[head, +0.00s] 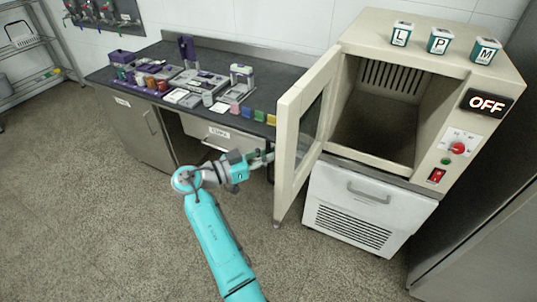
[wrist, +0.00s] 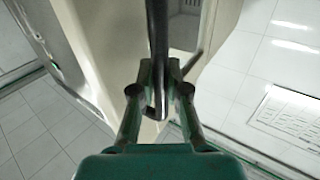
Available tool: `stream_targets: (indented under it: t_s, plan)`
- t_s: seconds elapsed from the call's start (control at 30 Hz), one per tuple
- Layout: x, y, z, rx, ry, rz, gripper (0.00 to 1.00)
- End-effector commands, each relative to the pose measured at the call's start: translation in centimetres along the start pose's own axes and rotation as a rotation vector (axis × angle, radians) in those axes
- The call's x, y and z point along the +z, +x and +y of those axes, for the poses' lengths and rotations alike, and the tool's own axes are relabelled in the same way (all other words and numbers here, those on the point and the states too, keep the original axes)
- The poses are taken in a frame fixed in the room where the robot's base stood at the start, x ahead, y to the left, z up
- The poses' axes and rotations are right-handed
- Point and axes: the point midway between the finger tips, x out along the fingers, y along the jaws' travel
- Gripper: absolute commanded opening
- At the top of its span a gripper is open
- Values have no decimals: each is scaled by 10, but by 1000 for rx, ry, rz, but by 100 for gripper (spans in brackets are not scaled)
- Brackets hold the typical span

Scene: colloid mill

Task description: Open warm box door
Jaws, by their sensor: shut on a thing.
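The warm box (head: 440,85) is a cream cabinet at the right in the head view. Its door (head: 290,150) is hinged on the left and stands swung wide open, so the empty-looking dark interior (head: 380,115) shows. My gripper (head: 262,158) is at the outer side of the door, to its left. In the wrist view my gripper (wrist: 160,95) is shut on a dark bar-like door handle (wrist: 157,40), which runs between the fingers. The cream door surface (wrist: 100,40) is close beside it. The door partly hides the handle in the head view.
Labelled containers (head: 440,40) marked L, P and M stand on top of the box. An OFF display (head: 487,102) and red knob (head: 458,148) are on its right panel. A dark bench (head: 262,98) with racks and coloured blocks is at the left. Floor (head: 110,220) in front is clear.

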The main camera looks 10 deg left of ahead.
Motion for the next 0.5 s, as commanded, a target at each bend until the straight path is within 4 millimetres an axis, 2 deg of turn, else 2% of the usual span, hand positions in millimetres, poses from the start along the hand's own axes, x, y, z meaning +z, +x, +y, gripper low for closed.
stream_targets:
  t_s: [0.1,0.13,0.23,0.5]
  plan:
    - [2,2,0,0,-3,-2,0]
    - [2,2,0,0,-3,-2,16]
    - [2,1,0,0,-3,-2,40]
    - [1,1,0,-1,-2,-1,40]
